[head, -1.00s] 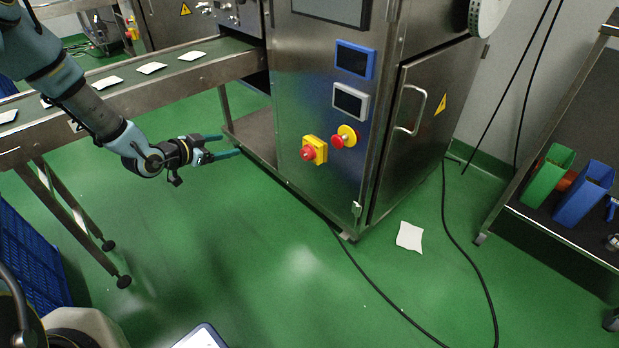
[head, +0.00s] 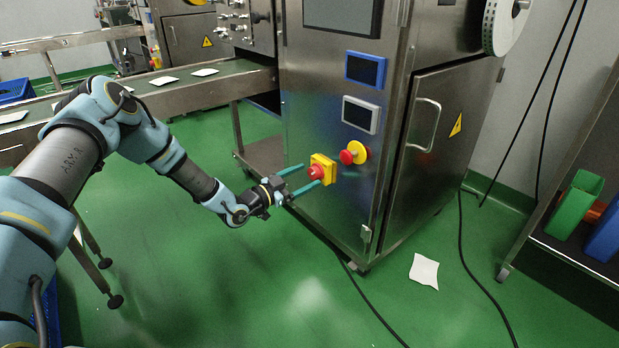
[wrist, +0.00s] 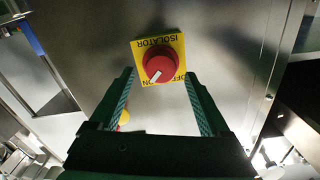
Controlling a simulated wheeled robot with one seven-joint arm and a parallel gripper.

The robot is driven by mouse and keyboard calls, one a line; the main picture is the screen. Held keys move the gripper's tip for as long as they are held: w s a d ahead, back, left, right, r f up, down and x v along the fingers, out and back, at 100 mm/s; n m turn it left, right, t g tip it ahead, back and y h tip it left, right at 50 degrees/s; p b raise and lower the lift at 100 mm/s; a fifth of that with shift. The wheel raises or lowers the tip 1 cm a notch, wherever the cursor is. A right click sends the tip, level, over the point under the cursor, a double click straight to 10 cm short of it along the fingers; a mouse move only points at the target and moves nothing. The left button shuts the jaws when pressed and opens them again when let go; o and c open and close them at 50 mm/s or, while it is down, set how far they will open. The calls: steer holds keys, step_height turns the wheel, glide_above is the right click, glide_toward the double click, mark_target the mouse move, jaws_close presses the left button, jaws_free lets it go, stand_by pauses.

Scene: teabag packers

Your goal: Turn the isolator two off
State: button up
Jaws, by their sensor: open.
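The isolator is a red rotary knob (head: 317,172) on a yellow plate (head: 329,161), on the front of the steel machine. In the wrist view the red knob (wrist: 159,65) sits ahead of my gripper, and the yellow plate (wrist: 140,48) reads ISOLATOR, with OFF and part of ON; the lettering appears upside down. The knob's white mark points to the lower left in that view. My gripper (head: 310,176) is open, its two green fingers reaching toward the knob. In the wrist view my gripper (wrist: 160,100) has its fingers either side of the knob's line, with nothing between the tips. Contact cannot be told.
A red button on a yellow base (head: 354,152) is right of the isolator. Two small screens (head: 365,69) are above. A conveyor (head: 170,88) with white packets runs behind my arm. A cable (head: 365,300) and a white sheet (head: 424,271) lie on the green floor.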

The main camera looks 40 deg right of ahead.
steer(key=shift+d, duration=1.1)
jaws_close()
